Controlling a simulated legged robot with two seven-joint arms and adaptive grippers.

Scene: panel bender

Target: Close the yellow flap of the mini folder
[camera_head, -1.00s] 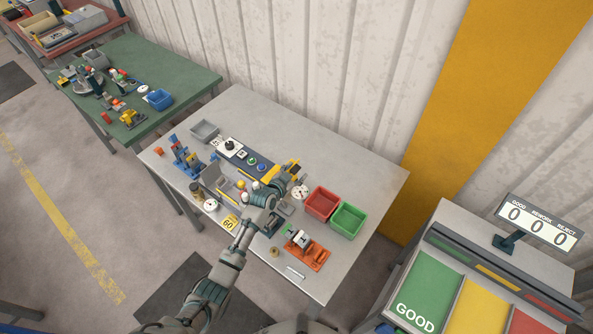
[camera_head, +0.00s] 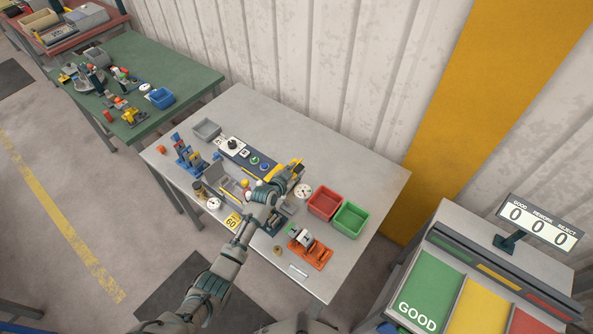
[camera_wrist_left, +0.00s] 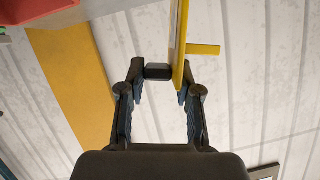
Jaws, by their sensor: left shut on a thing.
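The yellow flap (camera_head: 296,164) of the mini folder stands up at the middle of the grey table in the head view, just beyond my left gripper (camera_head: 287,177). The gripper and wrist hide most of the folder. In the left wrist view, the flap (camera_wrist_left: 180,45) is a narrow upright yellow plate with a short bar sticking out to the right. Its lower end lies at the fingertips of my left gripper (camera_wrist_left: 163,78), which is shut on it. A small dark block touches or nearly touches the flap's left side. My right gripper is not in view.
A red bin (camera_head: 324,203) and a green bin (camera_head: 350,219) stand right of the gripper. An orange fixture (camera_head: 311,253) sits nearer me. The table's back right is clear.

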